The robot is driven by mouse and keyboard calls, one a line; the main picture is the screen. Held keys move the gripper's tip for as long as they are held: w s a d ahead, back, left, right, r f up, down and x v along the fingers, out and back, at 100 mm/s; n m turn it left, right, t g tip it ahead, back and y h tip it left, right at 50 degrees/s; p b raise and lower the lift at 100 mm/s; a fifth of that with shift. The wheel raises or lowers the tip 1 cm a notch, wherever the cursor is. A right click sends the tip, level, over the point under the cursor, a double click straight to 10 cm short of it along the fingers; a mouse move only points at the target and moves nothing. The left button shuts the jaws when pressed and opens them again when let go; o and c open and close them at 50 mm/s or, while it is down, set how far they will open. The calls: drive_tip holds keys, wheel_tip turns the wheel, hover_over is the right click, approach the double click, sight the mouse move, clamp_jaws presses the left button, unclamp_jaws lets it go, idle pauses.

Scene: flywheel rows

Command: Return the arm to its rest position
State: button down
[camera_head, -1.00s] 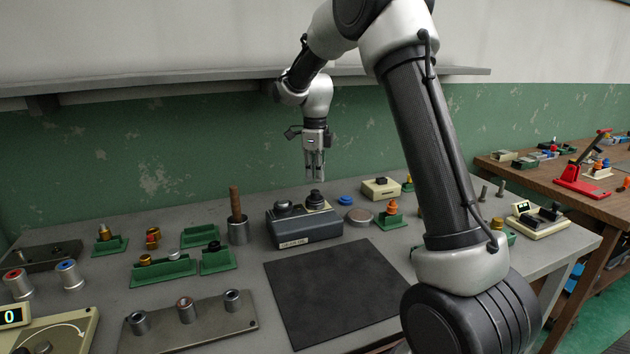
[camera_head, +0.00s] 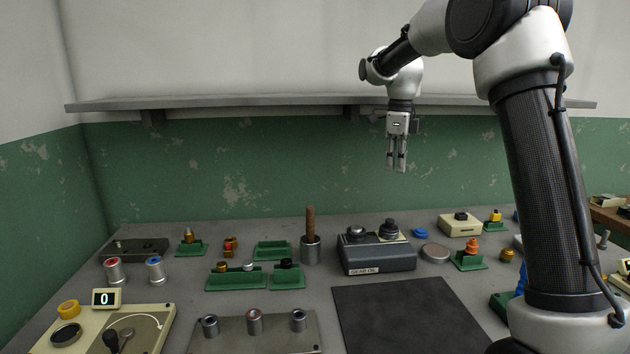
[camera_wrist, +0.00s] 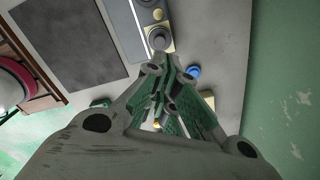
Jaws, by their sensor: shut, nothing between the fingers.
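My gripper (camera_head: 397,166) hangs fingers down, high above the back of the grey workbench (camera_head: 330,208), in front of the green wall. Its two fingers are close together and nothing shows between them. In the wrist view my gripper (camera_wrist: 165,75) points at the bench, with its green-lined fingers meeting. My arm is bent, its upper link rising at the right of the head view and its forearm reaching left to the gripper. No object touches the fingers.
A gear oil box (camera_head: 378,256) stands on the bench below the gripper, behind a dark mat (camera_head: 408,315). Green holders (camera_head: 236,279) and a metal plate with posts (camera_head: 255,335) stand left. A shelf (camera_head: 250,103) runs along the wall behind.

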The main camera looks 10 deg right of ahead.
drive_tip(key=s+d+n+t, duration=0.2)
drive_tip(key=s+n, duration=1)
drive_tip(key=s, duration=0.6)
drive_tip(key=s+d+f+n+t, duration=0.1)
drive_tip(key=s+d+n+t, duration=0.1)
drive_tip(key=s+n, duration=1)
drive_tip(key=s+d, duration=0.1)
drive_tip(key=s, duration=0.6)
drive_tip(key=shift+f+n, duration=0.15)
drive_tip(key=shift+n, duration=0.15)
